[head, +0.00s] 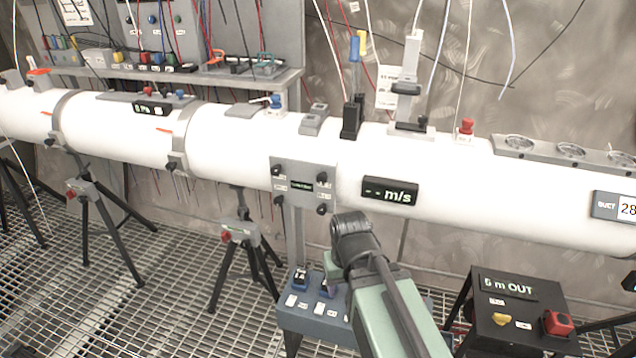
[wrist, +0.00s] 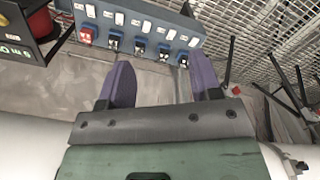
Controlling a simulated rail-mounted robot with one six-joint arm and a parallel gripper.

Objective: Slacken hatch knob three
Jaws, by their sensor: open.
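The grey hatch plate (head: 302,183) sits on the front of the white duct in the head view. It has dark knobs near its corners: upper left (head: 278,171), upper right (head: 322,179), lower left (head: 278,198) and lower right (head: 322,209). Small labels beside them are too small to read, so I cannot tell which is knob three. My gripper (wrist: 163,88) shows in the wrist view with two purple fingers spread apart and nothing between them. In the head view my arm is just below and right of the hatch, and the fingers are hidden.
The white duct (head: 470,190) runs across the head view. A blue-grey switch box (head: 312,313) stands below the hatch; it also shows in the wrist view (wrist: 140,28). Tripods (head: 240,245) stand on the grating at left.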

